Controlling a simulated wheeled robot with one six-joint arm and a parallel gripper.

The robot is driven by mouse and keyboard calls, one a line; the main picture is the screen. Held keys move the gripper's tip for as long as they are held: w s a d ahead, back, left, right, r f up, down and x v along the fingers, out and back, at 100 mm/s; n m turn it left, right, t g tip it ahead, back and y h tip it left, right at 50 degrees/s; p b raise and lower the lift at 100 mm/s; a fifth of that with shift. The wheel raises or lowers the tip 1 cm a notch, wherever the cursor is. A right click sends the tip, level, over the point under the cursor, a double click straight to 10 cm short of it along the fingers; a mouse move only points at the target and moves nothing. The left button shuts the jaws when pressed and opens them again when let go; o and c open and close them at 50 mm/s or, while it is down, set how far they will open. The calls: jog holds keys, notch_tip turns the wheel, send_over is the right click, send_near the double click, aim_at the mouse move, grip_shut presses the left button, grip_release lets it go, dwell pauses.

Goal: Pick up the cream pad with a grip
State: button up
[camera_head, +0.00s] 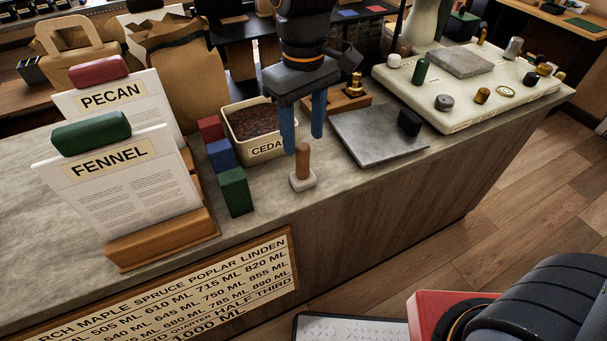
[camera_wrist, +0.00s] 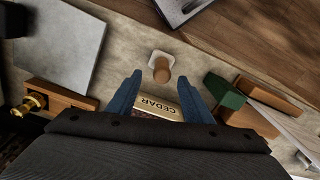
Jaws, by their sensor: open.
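The cream pad (camera_head: 302,184) is a small pale square block with an upright wooden grip (camera_head: 302,160). It stands near the counter's front edge, in front of the CEDAR bin. In the wrist view the pad (camera_wrist: 154,56) shows just beyond the fingertips, its grip in line with the gap between them. My gripper (camera_head: 303,144) has two blue fingers pointing down, spread apart and empty. It is above and slightly behind the pad. The gripper (camera_wrist: 161,72) also shows in the wrist view. No contact with the pad is visible.
The CEDAR bin (camera_head: 262,150) is close behind the fingers. A green block (camera_head: 236,192), a blue block (camera_head: 221,155) and the FENNEL card stand (camera_head: 165,235) are to the left. A grey slab (camera_head: 372,141) with a black block (camera_head: 409,122) lies right.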

aim_at(302, 162)
jog(key=shift+s+a+f+p, duration=0.1)
jog(key=shift+f+p, duration=0.55)
jog(key=shift+f, duration=1.4)
jog(key=shift+s+f+p, duration=0.1)
jog(key=shift+f+p, duration=0.5)
jog(key=shift+f, duration=1.4)
grip_shut()
